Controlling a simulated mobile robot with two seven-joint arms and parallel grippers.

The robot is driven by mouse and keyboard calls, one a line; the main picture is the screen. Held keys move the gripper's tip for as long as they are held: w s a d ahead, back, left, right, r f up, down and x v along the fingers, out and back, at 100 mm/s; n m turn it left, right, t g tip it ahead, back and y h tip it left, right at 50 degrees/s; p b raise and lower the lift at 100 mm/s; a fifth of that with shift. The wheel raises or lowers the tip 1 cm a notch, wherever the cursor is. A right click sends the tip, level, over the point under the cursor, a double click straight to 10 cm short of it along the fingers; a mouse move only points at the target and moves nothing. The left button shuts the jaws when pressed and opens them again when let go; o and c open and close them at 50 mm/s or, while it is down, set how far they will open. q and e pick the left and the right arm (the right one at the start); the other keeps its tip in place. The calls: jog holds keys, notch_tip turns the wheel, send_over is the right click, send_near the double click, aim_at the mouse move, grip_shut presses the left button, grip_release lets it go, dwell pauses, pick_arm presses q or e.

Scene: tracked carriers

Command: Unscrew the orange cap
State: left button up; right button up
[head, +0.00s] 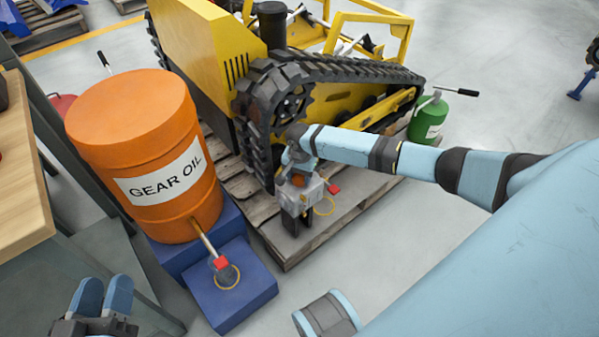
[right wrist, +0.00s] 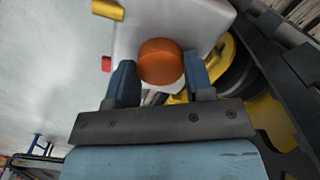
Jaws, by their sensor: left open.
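The orange cap (right wrist: 160,62) is a short round cap on a pale grey box-like housing (right wrist: 205,20) in the right wrist view. My right gripper (right wrist: 160,75) has one blue finger on each side of it, both against its edge. In the head view the right gripper (head: 297,165) is at the housing (head: 313,189) beside the front of the tracked carrier (head: 200,45); the cap is mostly hidden there. My left gripper (head: 104,284) is open and empty at the bottom left, away from the cap.
An orange gear oil drum (head: 135,115) stands on a blue stepped block (head: 235,300) left of the carrier. A wooden-topped table (head: 25,190) is at the left edge. The carrier is on a pallet (head: 300,248). A green can (head: 428,120) stands behind my right arm.

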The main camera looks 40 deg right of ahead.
jog(key=shift+r+n+p, duration=0.3)
jog(key=shift+n+p, duration=0.8)
jog(key=n+p, duration=0.1)
jog(key=n, duration=0.1)
jog(key=shift+f+n, duration=0.1)
jog(key=shift+n, duration=0.3)
jog(key=n+p, duration=0.1)
jog(key=n, duration=0.1)
jog(key=shift+n, duration=0.3)
jog(key=shift+f+n, duration=0.2)
jog(key=shift+n, duration=0.8)
jog(key=n+p, duration=0.1)
jog(key=n, duration=0.6)
jog(key=shift+n+p, duration=0.3)
jog(key=shift+p, duration=0.1)
jog(key=shift+n, duration=1.1)
